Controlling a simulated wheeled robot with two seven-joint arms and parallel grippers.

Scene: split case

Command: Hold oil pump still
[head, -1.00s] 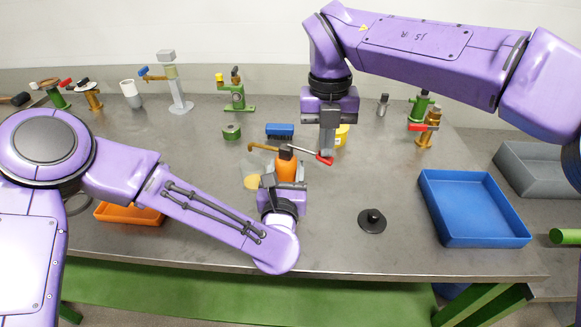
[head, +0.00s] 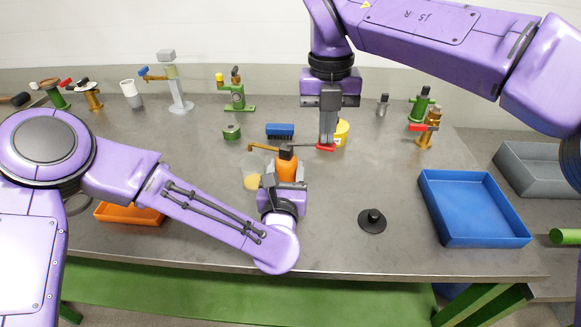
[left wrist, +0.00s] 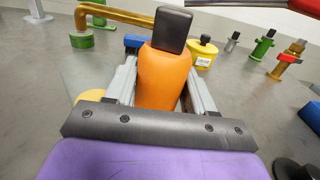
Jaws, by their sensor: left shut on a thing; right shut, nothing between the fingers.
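The oil pump (head: 286,167) has an orange body, a black head, a brass spout (head: 262,148) pointing left and a thin lever ending in a red grip (head: 326,147) to the right. It stands upright. My left gripper (head: 286,181) is shut on the orange body. The left wrist view shows the body (left wrist: 165,75) between the two grey fingers, under the black head (left wrist: 173,28). My right gripper (head: 327,143) points down, shut and empty, with its tips at the red grip; whether they touch I cannot tell.
A clear cup with yellow liquid (head: 252,180) stands under the spout. A yellow container (head: 342,132) is partly behind my right gripper. A blue brush (head: 280,130), a green tin (head: 232,132), a black flanged piece (head: 373,221) and a blue tray (head: 472,238) are around.

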